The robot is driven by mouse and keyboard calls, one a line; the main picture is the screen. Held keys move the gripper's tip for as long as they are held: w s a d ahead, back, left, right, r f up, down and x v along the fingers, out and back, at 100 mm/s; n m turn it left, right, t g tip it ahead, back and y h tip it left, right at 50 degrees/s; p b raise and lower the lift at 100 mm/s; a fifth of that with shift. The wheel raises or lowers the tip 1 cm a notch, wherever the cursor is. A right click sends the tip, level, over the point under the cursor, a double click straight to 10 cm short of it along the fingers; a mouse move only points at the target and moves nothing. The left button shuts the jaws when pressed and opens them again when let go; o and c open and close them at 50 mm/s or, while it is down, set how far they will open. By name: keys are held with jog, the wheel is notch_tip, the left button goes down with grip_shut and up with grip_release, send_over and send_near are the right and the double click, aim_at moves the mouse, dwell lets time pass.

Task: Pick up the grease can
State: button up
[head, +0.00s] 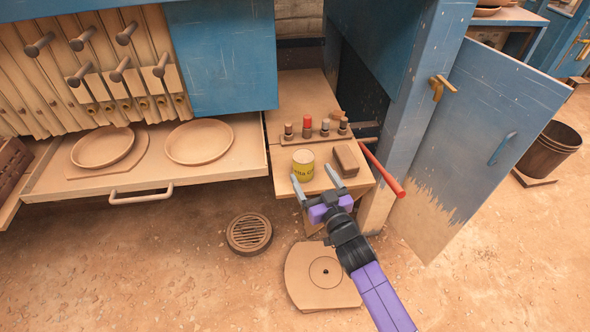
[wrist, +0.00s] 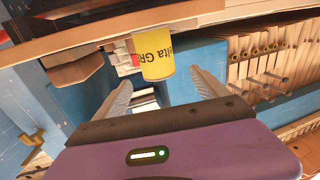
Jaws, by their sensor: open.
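The grease can (head: 303,165) is a small yellow cylinder with dark lettering and a pale top. It stands upright on a small wooden shelf (head: 290,187) beside the blue cabinet. In the wrist view the can (wrist: 155,57) shows ahead of the fingers, roughly between them, with part of its label readable. My gripper (head: 317,182) is open and empty, at the front edge of the shelf. Its two grey fingers point toward the can. In the wrist view my gripper (wrist: 160,95) has its fingers spread wide, and the can looks apart from both.
A brown block (head: 345,158) stands just right of the can. A red bar (head: 381,172) sticks out at the right. A drawer with two plates (head: 199,142) is open at the left.

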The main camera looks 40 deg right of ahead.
aim_at(304, 155)
jog(key=shift+w+d, duration=0.25)
jog(key=shift+w, duration=0.1)
jog(key=shift+p+x, duration=0.85)
jog(key=shift+x, duration=2.65)
jog(key=shift+c, duration=0.2)
jog(key=shift+r, duration=0.1)
grip_shut()
